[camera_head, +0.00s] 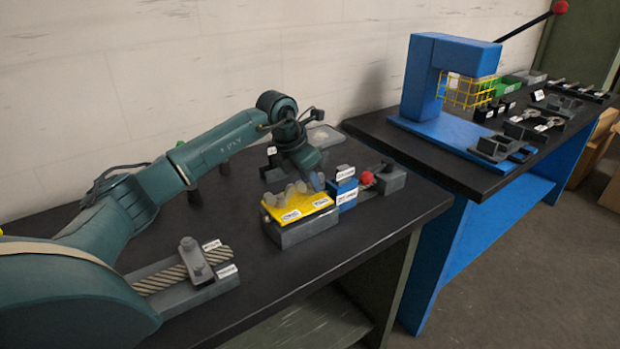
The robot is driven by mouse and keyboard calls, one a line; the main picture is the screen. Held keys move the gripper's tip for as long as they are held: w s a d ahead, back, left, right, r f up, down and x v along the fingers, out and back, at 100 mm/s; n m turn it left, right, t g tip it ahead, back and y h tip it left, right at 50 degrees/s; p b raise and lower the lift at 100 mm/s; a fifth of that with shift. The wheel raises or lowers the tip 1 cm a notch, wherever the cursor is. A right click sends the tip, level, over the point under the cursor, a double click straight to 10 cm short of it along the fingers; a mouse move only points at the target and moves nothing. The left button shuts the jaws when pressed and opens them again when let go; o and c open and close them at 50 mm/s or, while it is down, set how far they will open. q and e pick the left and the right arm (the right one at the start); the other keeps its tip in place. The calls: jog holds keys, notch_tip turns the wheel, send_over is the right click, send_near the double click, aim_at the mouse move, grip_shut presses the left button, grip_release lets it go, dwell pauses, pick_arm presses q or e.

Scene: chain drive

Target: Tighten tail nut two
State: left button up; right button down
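My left arm, dark teal, comes in from the left over the near black table (285,289). My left gripper (314,178) points down behind and beside a yellow-topped block (312,203) with several grey rounded pieces on it. Its fingers are small and partly hidden, so I cannot tell whether it is open or holds anything. A grey fixture (214,290) with a twisted rope-like rod (163,280) and an upright bolt-like post (188,254) lies nearer. The labels are too small to read, so I cannot tell which piece is tail nut two. My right gripper is not in view.
A blue block (347,191), a red ball knob (367,178) and a grey block (391,178) stand right of the yellow top. A second table carries a blue press (416,78) with a yellow cage (468,92) and several dark fixtures. The near table's front right is clear.

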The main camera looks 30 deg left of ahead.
pick_arm(q)
jog(key=shift+o, duration=0.5)
jog(key=shift+r, duration=0.15)
jog(key=shift+s+r, duration=0.1)
jog(key=shift+r, duration=0.15)
jog(key=b+v, duration=0.1)
jog(key=v, duration=1.1)
jog(key=shift+s+r, duration=0.2)
